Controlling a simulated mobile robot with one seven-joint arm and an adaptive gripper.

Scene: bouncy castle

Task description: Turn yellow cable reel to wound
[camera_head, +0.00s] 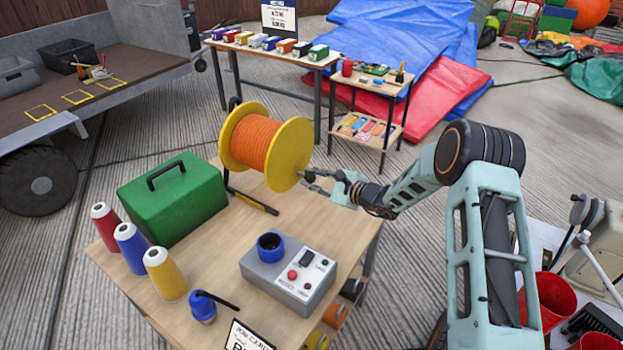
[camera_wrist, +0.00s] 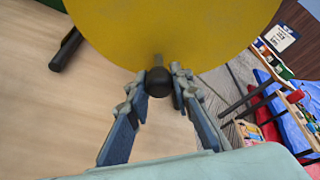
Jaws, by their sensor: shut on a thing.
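The yellow cable reel (camera_head: 292,155) stands on the wooden table, its axis level, with orange cable (camera_head: 258,142) wound around its core between two yellow flanges. In the wrist view the near yellow flange (camera_wrist: 165,30) fills the top. A dark round crank knob (camera_wrist: 158,82) sticks out from the flange toward me. My gripper (camera_head: 308,180) is at the right side of the reel. In the wrist view its fingers (camera_wrist: 158,84) are shut on the knob, one on each side. The far side of the reel is hidden.
A green toolbox (camera_head: 175,198), several thread cones (camera_head: 165,272), a grey control box (camera_head: 288,278) and a blue plug (camera_head: 203,308) share the wooden table (camera_head: 215,262). A side table (camera_head: 372,85) stands behind.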

